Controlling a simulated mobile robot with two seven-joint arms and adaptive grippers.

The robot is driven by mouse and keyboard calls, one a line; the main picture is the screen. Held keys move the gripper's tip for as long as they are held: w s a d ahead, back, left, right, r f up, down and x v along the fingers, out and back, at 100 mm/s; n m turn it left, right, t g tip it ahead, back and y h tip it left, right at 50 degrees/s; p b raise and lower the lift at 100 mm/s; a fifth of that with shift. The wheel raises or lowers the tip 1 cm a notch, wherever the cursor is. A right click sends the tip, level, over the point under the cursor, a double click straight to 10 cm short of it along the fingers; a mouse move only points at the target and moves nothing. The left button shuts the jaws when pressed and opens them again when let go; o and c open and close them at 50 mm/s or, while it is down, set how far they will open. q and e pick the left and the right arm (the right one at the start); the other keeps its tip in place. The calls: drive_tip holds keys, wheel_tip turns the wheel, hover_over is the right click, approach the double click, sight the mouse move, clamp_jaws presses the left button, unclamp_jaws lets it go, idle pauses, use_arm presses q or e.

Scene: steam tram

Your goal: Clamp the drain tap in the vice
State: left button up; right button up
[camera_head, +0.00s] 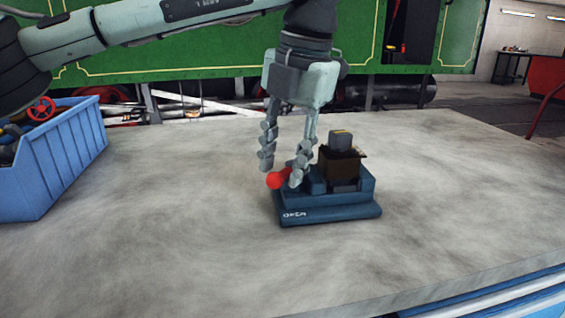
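The blue vice (330,210) stands on the grey bench top, right of the middle. A dark brown piece with a grey block on top (341,160) sits upright at the vice's upper right; I take it for the drain tap, but its shape is hard to read. Whether the jaws grip it cannot be told. A red knob (276,180) shows at the vice's left end. My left gripper (281,175) points down over that end, fingers apart, with the red knob by the fingertips. Its right finger hides part of the vice; contact is unclear. My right gripper is out of view.
A blue crate (62,160) with assorted parts, among them a red handwheel (41,108), stands at the bench's left. The grey bench top (160,240) is clear in front and to the right. A green tram side (200,60) stands behind.

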use_arm(q)
drive_tip(key=shift+f, duration=0.3)
clamp_jaws()
